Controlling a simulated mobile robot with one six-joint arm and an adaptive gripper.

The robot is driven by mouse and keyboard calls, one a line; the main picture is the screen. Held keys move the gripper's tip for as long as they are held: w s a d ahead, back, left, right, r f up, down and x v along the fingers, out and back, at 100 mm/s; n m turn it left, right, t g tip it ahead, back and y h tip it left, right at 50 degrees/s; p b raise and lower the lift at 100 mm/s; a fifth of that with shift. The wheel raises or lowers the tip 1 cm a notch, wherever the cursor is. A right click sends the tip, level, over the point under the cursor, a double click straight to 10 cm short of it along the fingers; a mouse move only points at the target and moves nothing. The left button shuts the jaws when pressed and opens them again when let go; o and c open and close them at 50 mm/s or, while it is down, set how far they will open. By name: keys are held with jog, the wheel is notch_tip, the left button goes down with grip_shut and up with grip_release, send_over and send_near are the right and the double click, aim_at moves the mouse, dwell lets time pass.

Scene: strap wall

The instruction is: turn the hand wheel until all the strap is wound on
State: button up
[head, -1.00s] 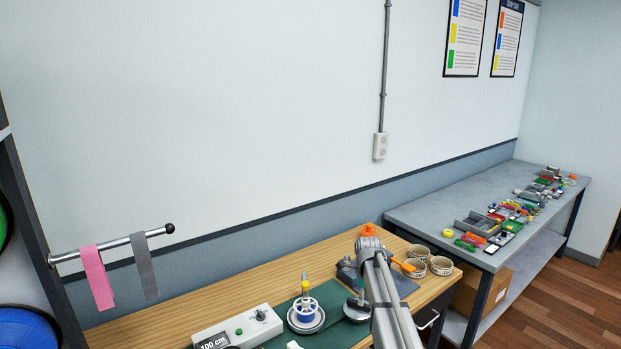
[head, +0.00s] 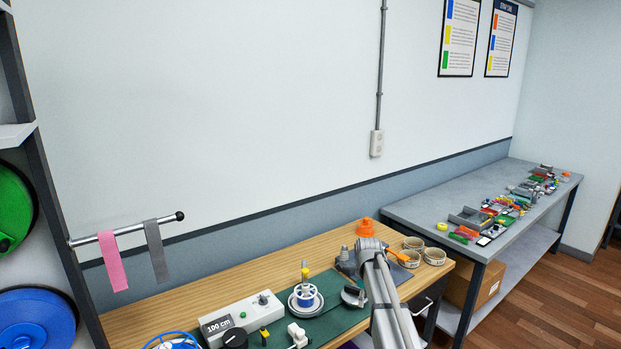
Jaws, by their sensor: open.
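A small white and blue wheel (head: 306,299) with an upright yellow-tipped knob stands on the green mat (head: 332,322) on the wooden bench. It may be the hand wheel; I cannot be sure. A blue spoked ring (head: 176,341) shows at the bottom edge, partly cut off. A pink strap (head: 112,262) and a grey strap (head: 156,252) hang over a metal bar at the left. I cannot see strap on the small wheel. My arm crosses the right part of the bench, and my gripper does not show.
A white box (head: 240,317) reading "100 cm" stands left of the small wheel. A grey table (head: 425,206) with many small parts stands beyond. Green (head: 14,208) and blue reels fill the left rack.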

jog(key=s+f+n+b, duration=0.3)
jog(key=s+n, duration=0.5)
jog(key=s, duration=0.1)
jog(key=s+f+n+b, duration=0.3)
jog(key=s+n, duration=0.4)
jog(key=s, duration=0.3)
jog(key=s+f+n+b, duration=0.3)
jog(key=s+f+n, duration=0.1)
jog(key=s+n, duration=0.4)
jog(key=shift+s+n+b, duration=0.3)
jog(key=shift+s+b, duration=0.05)
jog(key=shift+s, duration=0.4)
dwell(0.3)
